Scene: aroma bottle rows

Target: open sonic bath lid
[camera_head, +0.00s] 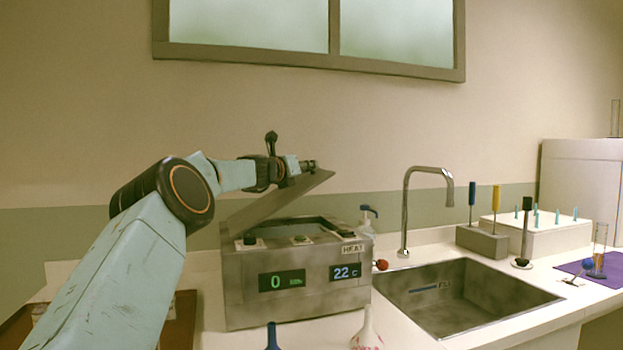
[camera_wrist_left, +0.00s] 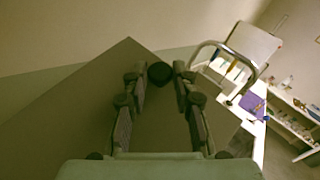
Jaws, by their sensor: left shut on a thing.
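The sonic bath (camera_head: 297,284) is a metal box with two lit displays and a HEAT label, standing on the counter left of the sink. Its lid (camera_head: 268,203) is raised and tilted, hinged up toward the back, with the basin opening showing below it. My left gripper (camera_head: 310,166) is at the lid's upper right edge, shut on the lid's dark knob. In the left wrist view the round knob (camera_wrist_left: 158,72) sits between the fingers, with the flat lid (camera_wrist_left: 75,115) behind. My right gripper is not in view.
A sink (camera_head: 465,295) with a curved faucet (camera_head: 406,210) is right of the bath. A pump bottle (camera_head: 367,222) stands close behind the bath's right side. Bottle tops (camera_head: 367,330) stand in front. A tool block (camera_head: 482,242) and a pegged white rack (camera_head: 550,235) are further right.

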